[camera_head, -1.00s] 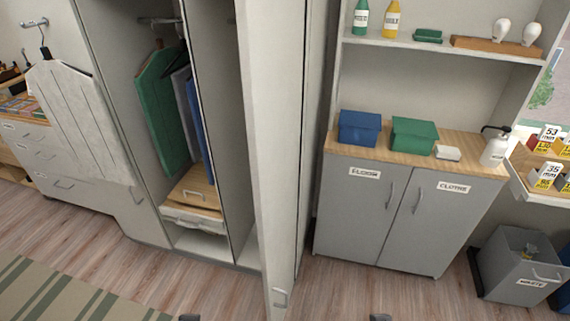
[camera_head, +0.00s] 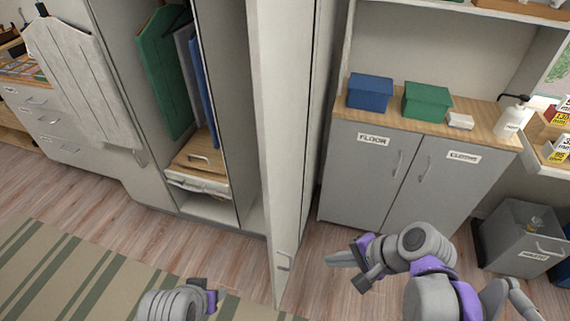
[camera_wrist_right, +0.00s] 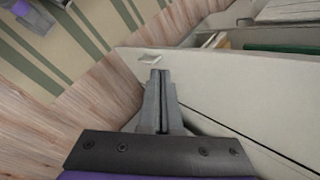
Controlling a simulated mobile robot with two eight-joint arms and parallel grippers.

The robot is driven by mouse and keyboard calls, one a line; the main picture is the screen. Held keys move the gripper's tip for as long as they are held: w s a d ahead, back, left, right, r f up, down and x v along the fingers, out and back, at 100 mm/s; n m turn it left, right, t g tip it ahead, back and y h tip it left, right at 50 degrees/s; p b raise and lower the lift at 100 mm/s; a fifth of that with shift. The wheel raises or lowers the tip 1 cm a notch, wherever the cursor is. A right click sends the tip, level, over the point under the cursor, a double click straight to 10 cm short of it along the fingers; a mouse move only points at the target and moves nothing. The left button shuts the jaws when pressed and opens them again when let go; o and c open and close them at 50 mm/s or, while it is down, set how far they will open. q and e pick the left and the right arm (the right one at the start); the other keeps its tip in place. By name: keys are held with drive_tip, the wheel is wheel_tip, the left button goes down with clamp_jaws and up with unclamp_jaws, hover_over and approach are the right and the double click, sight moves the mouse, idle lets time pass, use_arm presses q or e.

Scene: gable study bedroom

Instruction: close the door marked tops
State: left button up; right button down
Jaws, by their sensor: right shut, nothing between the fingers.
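A grey cabinet (camera_head: 405,185) labelled floor stands right of the door, with a bin (camera_head: 520,235) beyond. A striped rug (camera_head: 75,265) lies at left; wooden floor is clear before the wardrobe.

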drive_tip(key=w+a+r+m+y+b, duration=0.1)
drive_tip(key=w+a+r+m+y, duration=0.1)
drive_tip(key=w+r+m+y, duration=0.35)
drive_tip(key=m+t+y+b, duration=0.1)
drive_tip(key=m+y, duration=0.5)
approach(271, 164)
drive_tip(key=shift+n+h, duration=0.25)
drive_tip(key=x, duration=0.3)
drive_tip(key=p+x, duration=0.1)
drive_tip(key=x, duration=0.2)
drive_tip(key=shift+w+a+r+p, duration=0.1)
drive_tip(key=shift+a+r+p, duration=0.1)
drive_tip(key=shift+a+p, duration=0.15)
use_arm(q)
drive_tip(key=shift+s+f, duration=0.15)
drive_tip(key=shift+f, duration=0.4)
use_arm(e)
drive_tip(key=shift+a, duration=0.1)
drive_tip(key=shift+t, duration=0.3)
